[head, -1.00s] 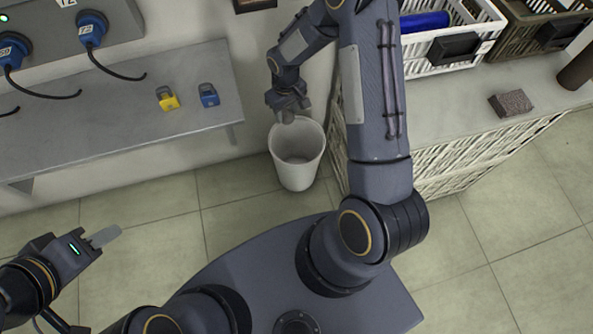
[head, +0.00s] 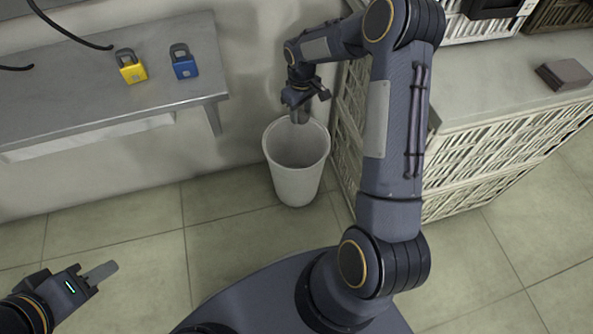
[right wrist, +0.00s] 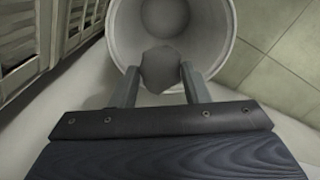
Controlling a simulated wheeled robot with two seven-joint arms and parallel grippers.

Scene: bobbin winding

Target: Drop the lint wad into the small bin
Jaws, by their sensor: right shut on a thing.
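The small bin (head: 297,185) is a white, open-topped bucket on the floor between the shelf and the crates. My right gripper (head: 300,117) points down at the bin's far rim. In the right wrist view my right gripper (right wrist: 160,78) is shut on the lint wad (right wrist: 160,70), a grey rounded lump between the fingertips. The wad shows in front of the bin's mouth, and the bin (right wrist: 226,25) looks empty around it. My left gripper (head: 102,272) is at the lower left, away from everything; its finger gap is not clear.
A metal shelf (head: 100,95) at the left holds a yellow padlock (head: 131,68) and a blue padlock (head: 183,63). Slatted crates (head: 480,165) under a counter (head: 490,85) stand close to the right of the bin. A brown block (head: 563,75) lies on the counter. The floor left of the bin is clear.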

